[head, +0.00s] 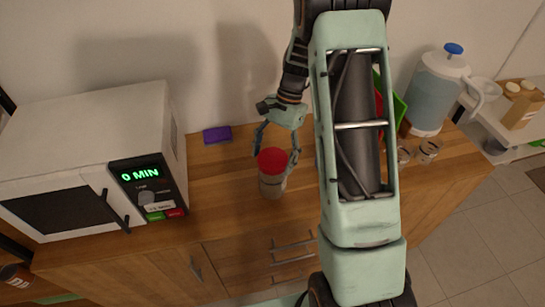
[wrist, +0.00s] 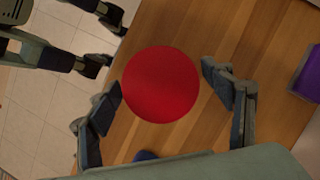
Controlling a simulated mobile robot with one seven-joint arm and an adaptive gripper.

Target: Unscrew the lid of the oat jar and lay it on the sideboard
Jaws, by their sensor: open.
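The oat jar (head: 272,187) stands upright on the wooden sideboard (head: 225,185), with its round red lid (head: 272,158) on top. The jar's body looks clear with pale contents. My gripper (head: 278,147) is open above the jar, with its fingers spread to either side of the lid. In the wrist view the red lid (wrist: 160,84) lies between the two open fingers and hides the jar body below. A gap shows between the right finger and the lid; the left fingertip is very close to the lid's edge, and I cannot tell whether it touches.
A white microwave (head: 90,150) stands at the left. A purple block (head: 217,134) lies behind the jar, near the wall. At the right are a water pitcher (head: 437,95) and small glass cups (head: 428,150). My arm partly hides red and green items. Bare sideboard lies left of the jar.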

